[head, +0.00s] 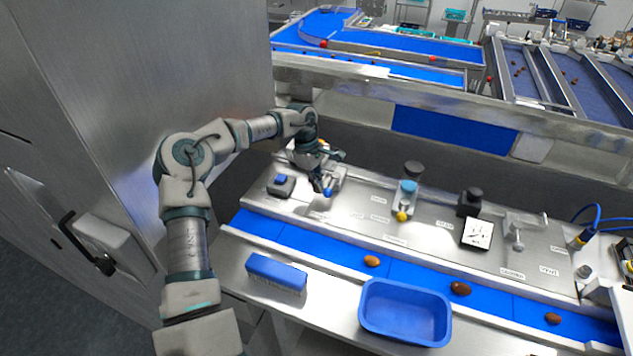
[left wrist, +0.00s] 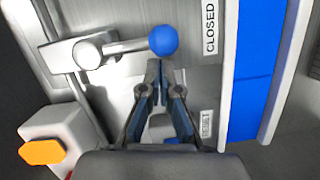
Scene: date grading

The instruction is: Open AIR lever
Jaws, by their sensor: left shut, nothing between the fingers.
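The AIR lever is a metal arm with a blue ball knob (left wrist: 163,40), reaching right from a round pivot (left wrist: 88,52) in the left wrist view. The knob points toward a CLOSED label (left wrist: 209,27). My left gripper (left wrist: 166,68) is shut and empty, its fingertips just below the knob; I cannot tell whether they touch it. In the head view, my left gripper (head: 321,184) is over the left end of the steel panel, with the blue knob (head: 328,192) at its fingertips. The gripper hides most of the lever there. My right gripper is not in view.
An orange knob (left wrist: 42,152) on a white block and a RESET label (left wrist: 207,125) are near the gripper. A blue belt (head: 415,277) carrying dates runs in front of the panel. A steel wall (head: 150,80) rises left.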

